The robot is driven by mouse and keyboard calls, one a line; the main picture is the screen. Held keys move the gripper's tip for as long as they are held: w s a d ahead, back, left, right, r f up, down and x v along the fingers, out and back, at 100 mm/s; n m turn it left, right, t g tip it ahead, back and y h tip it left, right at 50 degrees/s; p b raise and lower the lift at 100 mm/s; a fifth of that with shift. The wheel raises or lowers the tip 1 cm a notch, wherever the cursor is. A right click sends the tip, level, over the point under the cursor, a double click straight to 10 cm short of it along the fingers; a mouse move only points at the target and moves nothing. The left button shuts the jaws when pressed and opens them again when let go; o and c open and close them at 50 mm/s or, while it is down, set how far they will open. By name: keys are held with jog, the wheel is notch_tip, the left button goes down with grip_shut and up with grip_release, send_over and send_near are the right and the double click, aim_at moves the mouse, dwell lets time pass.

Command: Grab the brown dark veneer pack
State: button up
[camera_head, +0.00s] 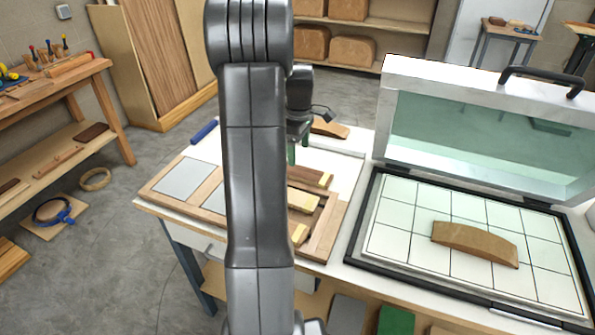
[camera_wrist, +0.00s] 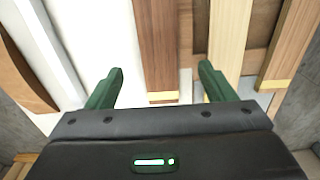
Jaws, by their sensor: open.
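In the wrist view the dark pack (camera_wrist: 157,45) runs lengthwise between the two green fingers of my gripper (camera_wrist: 161,68). My gripper is open, with a visible gap on each side of the pack. The right finger overlaps the edge of a pale veneer pack (camera_wrist: 229,35) in the picture. In the head view my arm hides most of the gripper; one green finger shows above the rack. I cannot tell the exact height.
Pale packs (camera_head: 303,200) lie nearer in the same rack (camera_head: 325,232). A glass-lidded press (camera_head: 372,232) stands open at right, with a curved wooden piece (camera_head: 475,243) on its gridded bed. A curved wooden block (camera_head: 330,128) lies behind the rack.

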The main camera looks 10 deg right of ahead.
aim_at(299, 166)
notch_tip(299, 166, down, 7)
jog(key=shift+w+f+p, duration=0.15)
jog(key=shift+f+p, duration=0.05)
jog(key=shift+p, duration=0.2)
jog(key=c, duration=1.1)
